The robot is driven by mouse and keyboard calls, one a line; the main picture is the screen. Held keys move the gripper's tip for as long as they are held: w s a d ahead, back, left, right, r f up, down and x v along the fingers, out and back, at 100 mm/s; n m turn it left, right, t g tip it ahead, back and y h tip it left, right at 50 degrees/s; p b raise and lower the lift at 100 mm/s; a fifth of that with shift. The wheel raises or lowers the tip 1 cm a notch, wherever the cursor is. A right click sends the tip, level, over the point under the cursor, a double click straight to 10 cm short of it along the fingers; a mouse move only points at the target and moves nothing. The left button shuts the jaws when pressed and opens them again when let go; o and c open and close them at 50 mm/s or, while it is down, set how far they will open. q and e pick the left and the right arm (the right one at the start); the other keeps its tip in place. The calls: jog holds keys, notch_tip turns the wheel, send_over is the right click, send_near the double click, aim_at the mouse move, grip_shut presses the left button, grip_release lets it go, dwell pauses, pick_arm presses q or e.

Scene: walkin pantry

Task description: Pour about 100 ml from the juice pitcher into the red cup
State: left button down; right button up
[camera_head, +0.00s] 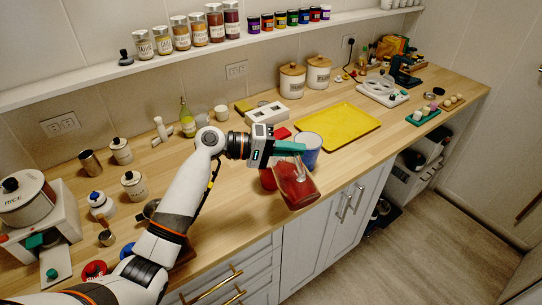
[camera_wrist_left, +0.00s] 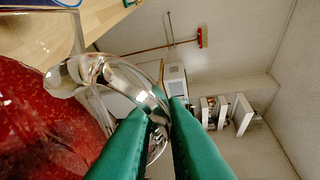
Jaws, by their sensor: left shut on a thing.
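In the left wrist view the pitcher (camera_wrist_left: 45,125) fills the left side, with the shiny handle between the green fingers (camera_wrist_left: 160,115). A red cup (camera_head: 267,179) shows just left of the pitcher, partly hidden behind the pitcher and my gripper. I cannot see inside it. My right gripper is not in view.
A blue cup (camera_head: 309,146) stands close behind the pitcher. A yellow tray (camera_head: 338,124) lies to the right, and a small red item (camera_head: 282,133) lies behind my gripper. Jars, a bottle (camera_head: 187,122) and a cooker (camera_head: 27,205) stand at left. The counter right of the tray has some bare room.

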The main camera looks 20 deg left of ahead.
aim_at(296, 162)
pick_arm(q)
jog(key=shift+w+r, duration=0.1)
jog(key=shift+r, duration=0.2)
jog(key=shift+w+a, duration=0.2)
jog(key=shift+a, duration=0.05)
jog(key=shift+w+a+r+n+h, duration=0.3)
jog(key=shift+w+a+r+n, duration=0.1)
jog(key=shift+w+a+n, duration=0.3)
dwell(1.6)
jog(key=s+d+f+m, duration=0.1)
jog(key=s+d+f+m+y+b, duration=0.1)
jog(key=s, duration=0.1)
jog(key=shift+d+f, duration=0.2)
jog(key=shift+d, duration=0.2)
jog(key=shift+s+d+f+m+t+y, duration=0.1)
jog(key=shift+s+d+m+t+y, duration=0.2)
jog(key=shift+s+d+m+y, duration=0.45)
jog(key=shift+w+a+h, duration=0.15)
jog(key=shift+h, duration=0.1)
jog(key=shift+f, duration=0.1)
dwell(0.8)
